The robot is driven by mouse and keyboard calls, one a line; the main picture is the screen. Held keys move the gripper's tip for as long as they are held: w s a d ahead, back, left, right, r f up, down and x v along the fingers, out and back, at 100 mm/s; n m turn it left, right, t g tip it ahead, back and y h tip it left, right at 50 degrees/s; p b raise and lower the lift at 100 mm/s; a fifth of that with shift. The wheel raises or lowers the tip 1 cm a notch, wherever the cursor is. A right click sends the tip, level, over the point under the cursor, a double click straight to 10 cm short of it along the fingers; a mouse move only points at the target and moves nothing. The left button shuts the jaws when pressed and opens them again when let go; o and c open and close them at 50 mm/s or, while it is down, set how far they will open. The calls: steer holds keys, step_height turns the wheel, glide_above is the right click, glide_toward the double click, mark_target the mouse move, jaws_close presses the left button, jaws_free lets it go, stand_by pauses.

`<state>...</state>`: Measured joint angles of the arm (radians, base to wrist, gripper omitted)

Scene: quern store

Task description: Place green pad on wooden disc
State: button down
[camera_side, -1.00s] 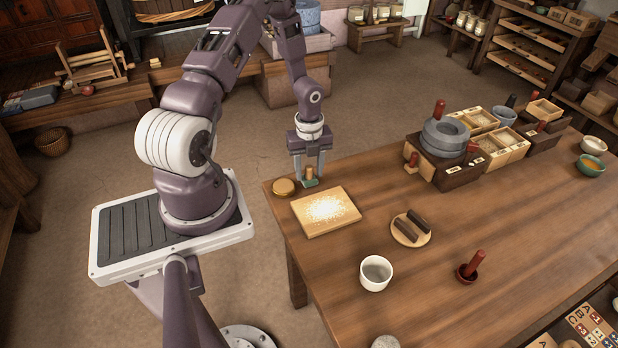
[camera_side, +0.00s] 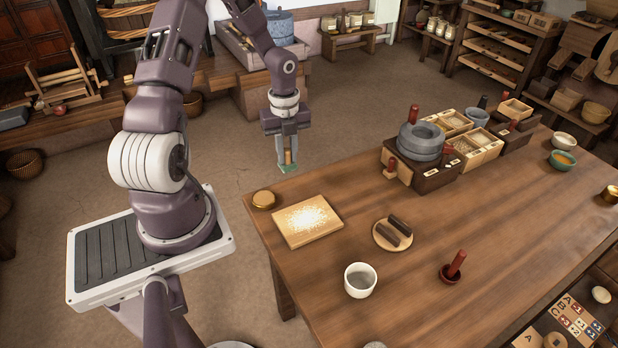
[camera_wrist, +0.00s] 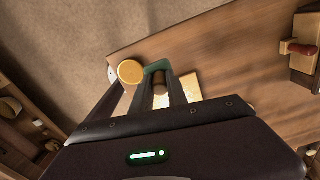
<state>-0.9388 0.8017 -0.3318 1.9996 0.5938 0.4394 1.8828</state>
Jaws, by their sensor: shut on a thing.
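My gripper (camera_side: 288,150) is shut on the wooden knob of the green pad (camera_side: 287,168). It holds the pad in the air above the table's far left corner. In the wrist view the green pad (camera_wrist: 157,67) shows between the fingers, with its brown knob. A round, yellow-brown disc (camera_side: 263,200) lies on the table near that corner; it also shows in the wrist view (camera_wrist: 131,72), left of the pad. I cannot tell for sure which round piece is the wooden disc.
A square board (camera_side: 307,222) strewn with pale grains lies beside the yellow-brown disc. A white cup (camera_side: 360,281) and a red-handled stamp (camera_side: 455,266) stand nearer. A grey stone quern (camera_side: 421,142) and grain boxes stand at the back. The table's middle has free room.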

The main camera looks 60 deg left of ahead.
steer(key=shift+r, duration=0.25)
steer(key=w+d+r, duration=0.2)
steer(key=w+d, duration=0.6)
steer(key=d, duration=0.5)
steer(key=w+d+r, duration=0.3)
steer(key=w+d, duration=0.5)
steer(key=d, duration=0.4)
steer(key=f, duration=1)
steer(key=shift+w+d, duration=0.25)
steer(key=shift+d, duration=0.15)
steer(key=shift+f, duration=0.1)
steer(key=shift+f, duration=0.55)
steer(key=c, duration=1.3)
jaws_free()
